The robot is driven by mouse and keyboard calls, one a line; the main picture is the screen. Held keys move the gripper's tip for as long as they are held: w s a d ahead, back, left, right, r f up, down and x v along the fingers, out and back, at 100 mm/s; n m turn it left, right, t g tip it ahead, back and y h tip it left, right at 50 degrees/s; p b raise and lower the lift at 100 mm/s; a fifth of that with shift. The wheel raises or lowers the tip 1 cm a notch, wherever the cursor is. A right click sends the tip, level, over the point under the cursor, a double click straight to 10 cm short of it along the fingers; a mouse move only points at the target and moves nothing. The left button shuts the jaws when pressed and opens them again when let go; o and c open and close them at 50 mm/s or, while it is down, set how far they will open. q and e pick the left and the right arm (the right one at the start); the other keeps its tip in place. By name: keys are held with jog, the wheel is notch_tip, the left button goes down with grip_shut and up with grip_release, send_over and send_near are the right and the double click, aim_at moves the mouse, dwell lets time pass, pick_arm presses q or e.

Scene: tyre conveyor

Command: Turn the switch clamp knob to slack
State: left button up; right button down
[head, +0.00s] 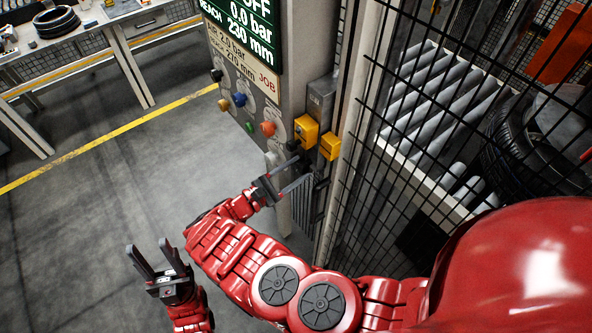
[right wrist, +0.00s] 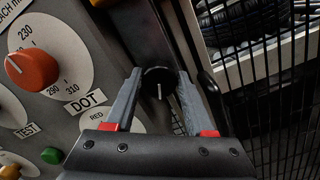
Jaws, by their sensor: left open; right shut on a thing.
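A black round knob (right wrist: 159,82) with a white pointer line sits between the fingers of my right gripper (right wrist: 158,88) in the right wrist view. The pointer line runs downward in that picture. The fingers are shut on the knob from both sides. In the head view my right gripper (head: 303,167) reaches to the right edge of the control panel, below two yellow boxes (head: 306,131). The lettering belonging to this knob cannot be read. My left gripper (head: 149,246) is open and empty over the floor at lower left.
The control panel (head: 243,100) carries several coloured knobs, including an orange one (right wrist: 32,70) on a numbered dial, and a green display (head: 245,32). A black mesh fence (head: 400,150) stands right, with rollers (head: 430,85) and a tyre behind. Open floor (head: 90,215) lies left.

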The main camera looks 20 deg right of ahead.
dwell(0.4)
jog(key=shift+c, duration=1.3)
grip_release()
jog(key=shift+r, duration=0.1)
jog(key=shift+w, duration=0.1)
